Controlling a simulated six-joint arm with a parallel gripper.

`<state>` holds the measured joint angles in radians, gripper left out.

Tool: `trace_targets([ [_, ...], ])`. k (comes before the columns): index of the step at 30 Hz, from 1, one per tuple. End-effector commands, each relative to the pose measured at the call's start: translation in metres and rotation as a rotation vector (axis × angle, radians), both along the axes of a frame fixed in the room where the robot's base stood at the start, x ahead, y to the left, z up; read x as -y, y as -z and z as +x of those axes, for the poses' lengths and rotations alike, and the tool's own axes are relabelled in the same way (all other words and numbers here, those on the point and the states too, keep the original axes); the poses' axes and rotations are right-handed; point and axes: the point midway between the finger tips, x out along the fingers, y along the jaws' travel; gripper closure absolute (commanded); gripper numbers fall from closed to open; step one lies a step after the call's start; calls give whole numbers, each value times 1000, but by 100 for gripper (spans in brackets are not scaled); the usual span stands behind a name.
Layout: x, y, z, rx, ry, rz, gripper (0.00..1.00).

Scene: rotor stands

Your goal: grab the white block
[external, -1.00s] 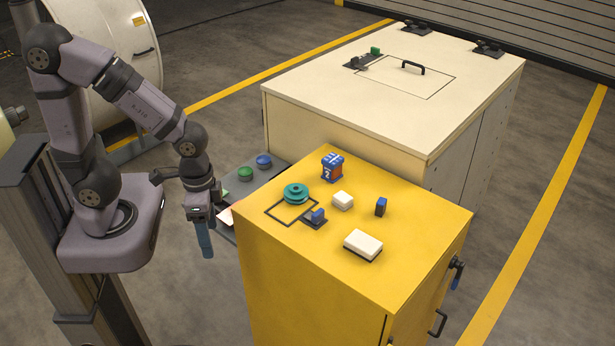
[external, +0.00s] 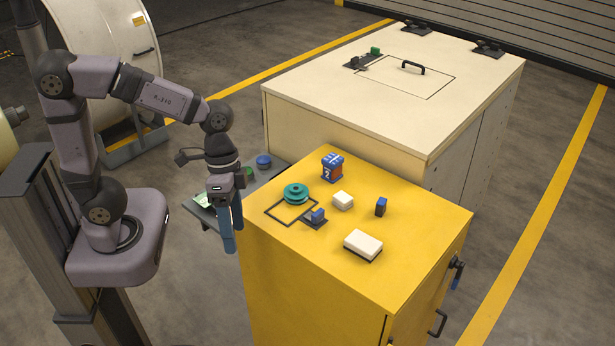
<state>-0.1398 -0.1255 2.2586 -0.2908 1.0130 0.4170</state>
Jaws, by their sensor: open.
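A small white block (external: 343,201) lies on the yellow cabinet top (external: 410,262), near its middle. A larger white block with a dark underside (external: 363,243) lies nearer the front; it looks like an eraser. My gripper (external: 234,240) points down beside the cabinet's left edge, with its blue fingers apart and nothing visible between them. It is well to the left of the small white block and touches neither white piece.
A teal stepped rotor (external: 296,194) and a dark stand with a blue piece (external: 316,217) lie between my gripper and the small block.

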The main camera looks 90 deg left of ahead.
Motion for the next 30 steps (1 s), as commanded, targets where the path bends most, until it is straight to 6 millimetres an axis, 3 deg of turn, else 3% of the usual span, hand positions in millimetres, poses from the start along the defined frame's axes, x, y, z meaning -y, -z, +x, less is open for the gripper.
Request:
trace_targets([
  [1,0,15,16,27,14,-43,35],
  [6,-3,26,82,210,123,-216,35],
  [12,-32,18,163,548,264,-338,35],
  [15,-49,9,189,696,316,-350,35],
  [21,-80,-5,222,919,387,-331,35],
  [27,-107,-14,241,1085,436,-289,35],
  [30,-106,4,241,1085,437,-291,35],
])
